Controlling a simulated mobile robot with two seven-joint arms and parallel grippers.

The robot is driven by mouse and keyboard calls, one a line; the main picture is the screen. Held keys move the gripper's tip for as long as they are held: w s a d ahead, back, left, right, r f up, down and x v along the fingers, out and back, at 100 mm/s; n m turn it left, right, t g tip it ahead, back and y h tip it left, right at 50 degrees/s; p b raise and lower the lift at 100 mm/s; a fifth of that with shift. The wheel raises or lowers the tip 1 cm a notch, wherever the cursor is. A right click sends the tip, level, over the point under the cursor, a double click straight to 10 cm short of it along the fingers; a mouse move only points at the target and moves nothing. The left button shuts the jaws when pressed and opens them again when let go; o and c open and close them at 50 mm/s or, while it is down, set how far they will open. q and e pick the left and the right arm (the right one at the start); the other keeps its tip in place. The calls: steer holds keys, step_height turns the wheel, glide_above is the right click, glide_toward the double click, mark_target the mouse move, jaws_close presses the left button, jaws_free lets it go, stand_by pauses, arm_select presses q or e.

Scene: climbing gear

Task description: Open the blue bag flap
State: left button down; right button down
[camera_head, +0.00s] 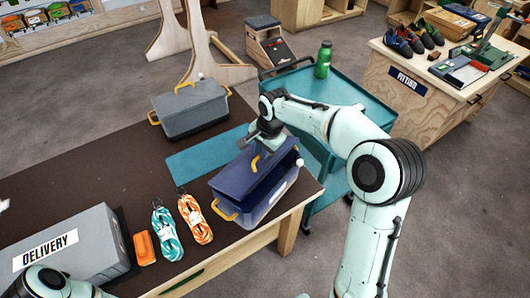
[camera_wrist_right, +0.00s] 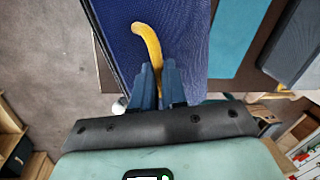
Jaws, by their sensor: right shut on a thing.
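The blue bag (camera_head: 232,187) sits on the dark table near its right front corner. Its dark blue flap (camera_wrist_right: 118,40) fills the upper middle of the right wrist view. A curved yellow handle (camera_wrist_right: 147,42) stands on the flap. My right gripper (camera_wrist_right: 159,84) is shut on the yellow handle, with one finger on each side of it. In the head view the right gripper (camera_head: 264,143) is over the bag's back edge, partly hidden by its own wrist.
A grey bag (camera_head: 190,108) stands behind, beside a teal mat (camera_head: 195,158). Two rope coils (camera_head: 166,232) and an orange pouch (camera_head: 144,248) lie left of the blue bag. A grey delivery box (camera_head: 75,250) is farther left. A teal cart (camera_head: 345,95) stands behind the right arm.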

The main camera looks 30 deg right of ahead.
steer(key=shift+s, duration=0.1)
steer(key=shift+w+a+r, duration=0.3)
steer(key=shift+w+r, duration=0.25)
steer(key=shift+w, duration=0.1)
steer(key=c, duration=1.1)
jaws_free()
steer(key=shift+f, duration=0.1)
steer(key=o, duration=0.6)
